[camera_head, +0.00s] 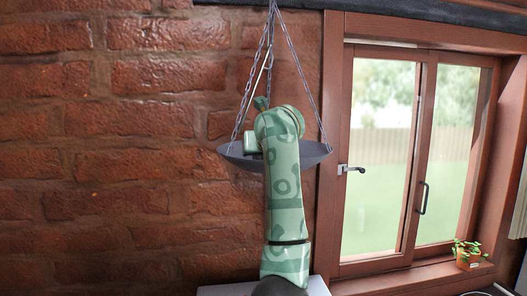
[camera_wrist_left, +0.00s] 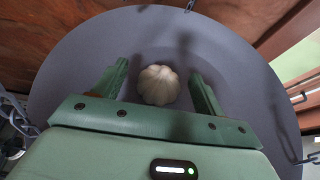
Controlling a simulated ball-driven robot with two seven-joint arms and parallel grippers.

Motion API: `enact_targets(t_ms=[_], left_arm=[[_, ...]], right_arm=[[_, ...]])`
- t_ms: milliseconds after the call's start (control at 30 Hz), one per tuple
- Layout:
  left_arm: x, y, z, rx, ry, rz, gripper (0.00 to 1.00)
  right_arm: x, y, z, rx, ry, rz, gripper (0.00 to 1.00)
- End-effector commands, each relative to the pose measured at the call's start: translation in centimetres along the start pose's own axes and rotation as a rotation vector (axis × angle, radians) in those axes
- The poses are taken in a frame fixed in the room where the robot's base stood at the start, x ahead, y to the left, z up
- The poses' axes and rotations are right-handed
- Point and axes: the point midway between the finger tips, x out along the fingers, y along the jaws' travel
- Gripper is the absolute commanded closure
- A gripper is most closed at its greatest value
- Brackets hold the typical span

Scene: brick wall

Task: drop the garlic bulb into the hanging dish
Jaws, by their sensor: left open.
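The hanging dish (camera_head: 316,152) is a shallow dark grey pan on chains in front of the brick wall. My left arm rises in front of it and hides its middle; my left gripper is mostly hidden there. In the left wrist view my left gripper (camera_wrist_left: 158,70) is open over the dish (camera_wrist_left: 235,70). The pale garlic bulb (camera_wrist_left: 158,85) shows inside the dish's outline, between the two green fingers, with a gap on each side. It appears to lie in the dish, apart from the fingers. The bulb is hidden in the head view. My right gripper is not in view.
The chains (camera_head: 303,78) slope up from the dish's rim to a point above, close around my arm. A wooden-framed window (camera_head: 380,150) is to the right, with a small potted plant (camera_head: 468,255) on its sill. The brick wall (camera_head: 130,150) is behind.

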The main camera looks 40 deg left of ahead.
Motion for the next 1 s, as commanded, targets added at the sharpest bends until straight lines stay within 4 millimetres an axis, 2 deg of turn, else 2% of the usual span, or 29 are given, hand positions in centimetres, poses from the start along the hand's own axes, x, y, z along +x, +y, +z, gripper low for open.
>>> enact_targets(t_ms=[200,400,600,700,1000], left_arm=[[-1.0,-0.1,1.5,-0.001,-0.002,-0.002,0.29],[-5.8,-0.1,0.7,-0.004,-0.002,-0.006,0.29],[-10.2,-0.1,0.8,-0.003,-0.002,-0.006,0.29],[-11.6,-0.1,0.9,-0.002,0.0,-0.004,0.29],[-12.5,0.0,1.1,0.0,0.0,0.0,0.29]], right_arm=[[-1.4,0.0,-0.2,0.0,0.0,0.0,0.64],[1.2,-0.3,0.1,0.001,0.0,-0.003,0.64],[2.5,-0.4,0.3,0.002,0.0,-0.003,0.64],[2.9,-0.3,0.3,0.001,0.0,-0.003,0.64],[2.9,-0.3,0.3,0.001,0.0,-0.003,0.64]])
